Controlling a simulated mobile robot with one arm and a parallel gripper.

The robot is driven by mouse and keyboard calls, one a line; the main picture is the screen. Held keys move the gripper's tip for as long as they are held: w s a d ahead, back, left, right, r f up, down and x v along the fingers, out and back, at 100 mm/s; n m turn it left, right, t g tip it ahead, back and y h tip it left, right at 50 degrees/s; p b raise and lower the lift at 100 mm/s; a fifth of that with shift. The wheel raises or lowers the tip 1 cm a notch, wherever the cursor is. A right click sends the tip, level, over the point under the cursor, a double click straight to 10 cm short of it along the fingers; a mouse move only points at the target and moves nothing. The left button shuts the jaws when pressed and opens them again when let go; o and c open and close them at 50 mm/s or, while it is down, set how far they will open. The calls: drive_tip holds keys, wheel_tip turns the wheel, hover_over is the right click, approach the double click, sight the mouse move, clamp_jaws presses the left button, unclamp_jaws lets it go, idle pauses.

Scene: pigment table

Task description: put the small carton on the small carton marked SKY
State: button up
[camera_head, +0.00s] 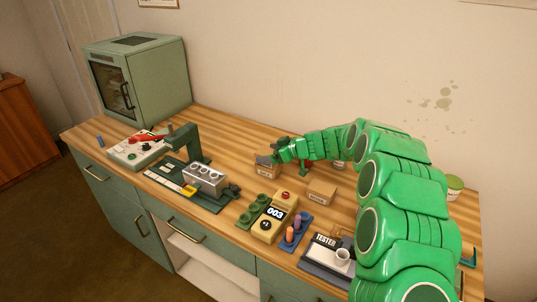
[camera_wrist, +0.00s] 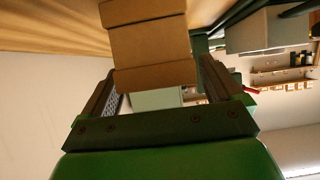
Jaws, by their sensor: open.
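A small brown carton (camera_head: 265,171) stands toward the back of the table, below and beside my gripper (camera_head: 276,156). A second small brown carton (camera_head: 321,193) stands apart from it, nearer the front and to the right. Both seem to carry markings too small to read, so I cannot tell which is marked SKY. In the wrist view a carton (camera_wrist: 150,45) lies ahead, lined up with the gap between my open fingers (camera_wrist: 155,85). The fingers show no clear grip on it. My fingertips are partly hidden in the head view.
A dark green fixture (camera_head: 186,138) and a green cabinet (camera_head: 139,78) are left. Bare wood surrounds the second carton.

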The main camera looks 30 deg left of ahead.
drive_tip(key=v, duration=1.1)
drive_tip(key=shift+d, duration=0.1)
